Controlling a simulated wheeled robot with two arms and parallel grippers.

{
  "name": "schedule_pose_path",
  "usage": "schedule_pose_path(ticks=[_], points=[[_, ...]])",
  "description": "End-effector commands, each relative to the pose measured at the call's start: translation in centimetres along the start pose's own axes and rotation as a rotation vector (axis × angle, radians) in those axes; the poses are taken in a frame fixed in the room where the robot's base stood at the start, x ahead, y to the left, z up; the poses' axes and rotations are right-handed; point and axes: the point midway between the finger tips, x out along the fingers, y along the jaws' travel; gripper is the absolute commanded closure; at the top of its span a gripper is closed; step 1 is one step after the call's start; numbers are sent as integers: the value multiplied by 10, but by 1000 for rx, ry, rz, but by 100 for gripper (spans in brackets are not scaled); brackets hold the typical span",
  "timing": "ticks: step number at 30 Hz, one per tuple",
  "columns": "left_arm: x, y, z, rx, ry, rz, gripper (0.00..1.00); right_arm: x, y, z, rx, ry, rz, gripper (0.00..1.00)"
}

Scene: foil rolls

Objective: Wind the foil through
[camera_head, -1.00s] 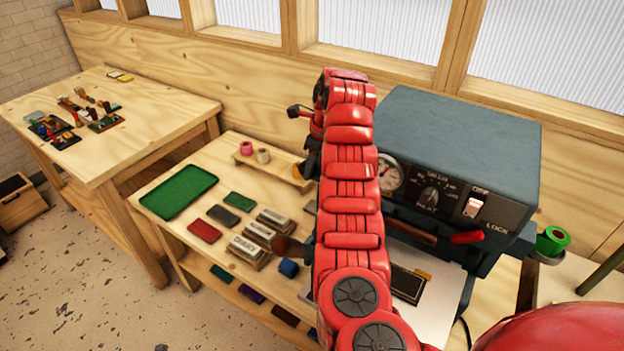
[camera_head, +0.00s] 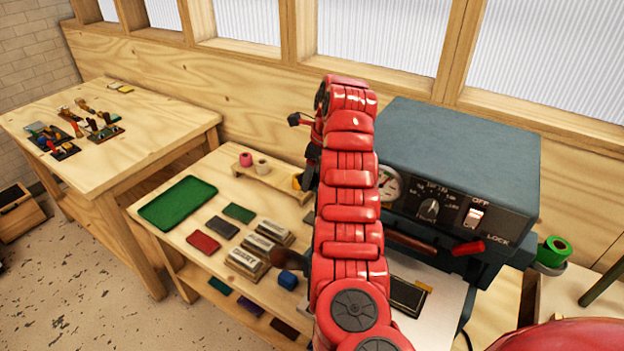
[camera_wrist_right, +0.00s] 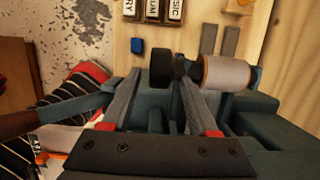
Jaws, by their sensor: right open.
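A blue-grey machine (camera_head: 460,160) with a gauge, a dial and an OFF/LOCK switch stands at the right in the head view. In the right wrist view, a pale roll (camera_wrist_right: 227,74) sits on a spindle, right of a dark round knob (camera_wrist_right: 161,68). I cannot tell whether foil runs off this roll. My right gripper (camera_wrist_right: 160,80) is open, its two fingers apart, with the knob just beyond and between the tips. The roll lies beside the right finger. I cannot tell whether anything is touched. My red right arm hides part of the machine in the head view. My left gripper is not in view.
A green roll (camera_head: 553,252) stands right of the machine. Left of my arm, the bench holds a green tray (camera_head: 178,202), coloured pads, lettered blocks (camera_head: 258,247), a blue cube (camera_head: 288,280) and a small spool rack (camera_head: 270,178). Another wooden table (camera_head: 150,125) stands at the left.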

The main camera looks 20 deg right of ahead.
Motion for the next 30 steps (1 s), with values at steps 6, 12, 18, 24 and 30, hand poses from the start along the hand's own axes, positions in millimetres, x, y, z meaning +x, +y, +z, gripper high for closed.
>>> schedule_pose_path(ticks=[6, 12, 18, 24, 30], points=[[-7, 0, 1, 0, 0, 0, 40, -31, 1, 2, -1, -7, 2, 40], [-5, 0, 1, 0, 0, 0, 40, -75, 0, 1, 0, -5, 2, 40], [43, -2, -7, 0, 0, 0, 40, -123, 1, 4, 0, -1, 3, 40], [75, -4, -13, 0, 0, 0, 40, -151, 0, 2, 1, 0, 3, 40], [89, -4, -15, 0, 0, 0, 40, -164, 1, 1, -2, 0, 3, 40]])
